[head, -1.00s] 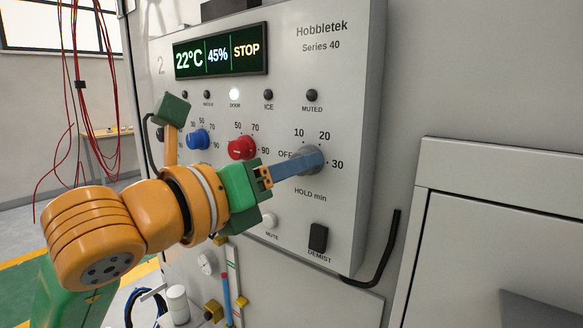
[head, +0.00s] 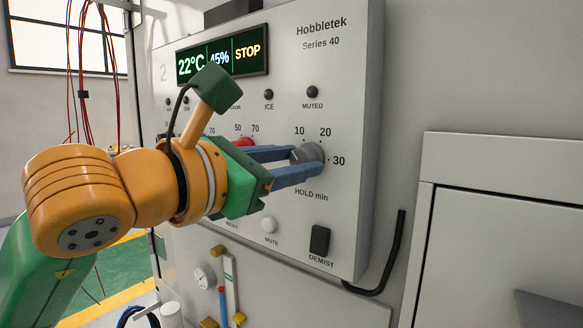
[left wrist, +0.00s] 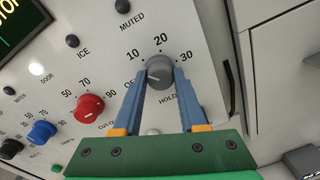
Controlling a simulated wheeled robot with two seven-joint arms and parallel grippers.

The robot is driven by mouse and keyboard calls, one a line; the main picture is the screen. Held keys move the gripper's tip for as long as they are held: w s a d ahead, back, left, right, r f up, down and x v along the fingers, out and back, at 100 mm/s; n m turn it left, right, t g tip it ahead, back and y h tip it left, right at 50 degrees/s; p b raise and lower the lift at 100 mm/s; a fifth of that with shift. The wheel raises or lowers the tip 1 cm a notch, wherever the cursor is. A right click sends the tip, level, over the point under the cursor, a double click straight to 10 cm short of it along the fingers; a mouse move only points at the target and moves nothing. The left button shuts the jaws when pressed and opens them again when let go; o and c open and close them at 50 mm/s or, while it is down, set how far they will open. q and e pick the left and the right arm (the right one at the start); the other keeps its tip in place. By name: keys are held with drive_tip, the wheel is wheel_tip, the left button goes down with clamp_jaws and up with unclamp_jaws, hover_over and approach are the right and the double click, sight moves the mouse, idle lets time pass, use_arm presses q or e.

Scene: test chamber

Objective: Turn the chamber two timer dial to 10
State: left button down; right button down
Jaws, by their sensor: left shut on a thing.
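The grey timer dial (head: 306,152) is on the panel, with 10, 20 and 30 printed around it and HOLD min below. It also shows in the left wrist view (left wrist: 160,68). Its pale pointer line appears to point left, toward the partly hidden OFF mark, not at 10. My left gripper (head: 309,161) has its two blue fingers on either side of the dial, shut on it. The fingertips also flank it in the left wrist view (left wrist: 161,76). My right gripper is in neither current view.
A red dial (left wrist: 89,107) and a blue dial (left wrist: 42,131) are on the same panel. The display (head: 222,52) reads 22°C, 45%, STOP. A white MUTE button (head: 269,225) and a black DEMIST switch (head: 319,240) are below. A black curved handle (head: 393,255) is at right.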

use_arm(q)
drive_tip(key=shift+m, duration=1)
drive_tip(key=c, duration=0.8)
unclamp_jaws()
drive_tip(key=o, duration=0.3)
drive_tip(key=shift+o, duration=0.2)
drive_tip(key=shift+w+d, duration=0.1)
drive_tip(key=shift+w, duration=0.05)
